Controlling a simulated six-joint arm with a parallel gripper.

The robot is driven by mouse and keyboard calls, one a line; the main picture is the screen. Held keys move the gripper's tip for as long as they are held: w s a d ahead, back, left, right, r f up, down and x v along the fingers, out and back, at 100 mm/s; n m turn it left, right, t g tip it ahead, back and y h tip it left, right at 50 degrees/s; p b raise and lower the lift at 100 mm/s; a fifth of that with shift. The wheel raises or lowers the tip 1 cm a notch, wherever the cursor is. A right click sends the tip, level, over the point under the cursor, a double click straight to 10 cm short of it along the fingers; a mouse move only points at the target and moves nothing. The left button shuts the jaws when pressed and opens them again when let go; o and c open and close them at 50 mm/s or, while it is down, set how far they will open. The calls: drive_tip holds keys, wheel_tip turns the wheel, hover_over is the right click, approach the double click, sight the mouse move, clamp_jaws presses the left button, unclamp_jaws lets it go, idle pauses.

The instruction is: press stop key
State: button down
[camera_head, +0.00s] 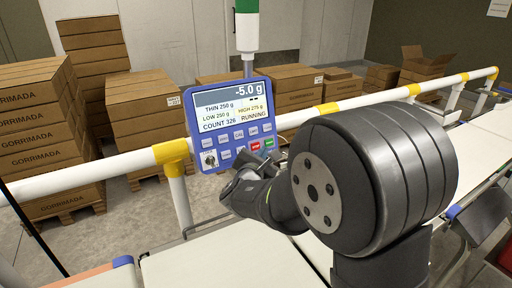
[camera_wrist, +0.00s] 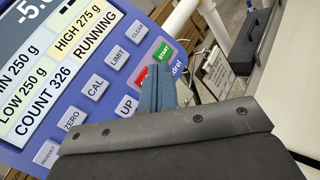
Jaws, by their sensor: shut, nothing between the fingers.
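The blue control panel (camera_head: 204,167) faces me on a post by the rail. Its screen (camera_head: 234,108) reads -5.0 g, COUNT 326 and RUNNING. The red key (camera_head: 255,146) is at the lower right, beside the green START key (camera_head: 269,143).
A white rail with yellow joints (camera_head: 172,151) runs behind and beside the panel. A green and white signal light (camera_head: 247,25) stands above it. The white belt (camera_head: 235,262) lies below. Stacked cartons (camera_head: 36,120) stand on the floor beyond the rail.

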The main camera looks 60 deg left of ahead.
sight(260, 145)
drive_tip(key=shift+a+f, duration=0.25)
drive_tip(key=shift+a, duration=0.75)
drive_tip(key=shift+a+f, duration=0.1)
drive_tip(key=shift+a, duration=0.05)
idle(1.3)
drive_tip(key=shift+a, duration=0.25)
drive_tip(key=shift+a+f, duration=0.15)
drive_tip(key=shift+a, duration=0.2)
idle(0.6)
drive_tip(key=shift+d, duration=0.1)
drive_tip(key=shift+d+r, duration=0.2)
drive_tip(key=shift+d, duration=0.5)
drive_tip(key=shift+d, duration=0.1)
drive_tip(key=shift+d+r, duration=0.25)
drive_tip(key=shift+d, duration=0.5)
drive_tip(key=shift+d+r, duration=0.2)
drive_tip(key=shift+d, duration=0.6)
drive_tip(key=shift+d+r, duration=0.25)
drive_tip(key=shift+d, duration=0.5)
drive_tip(key=shift+a, duration=0.15)
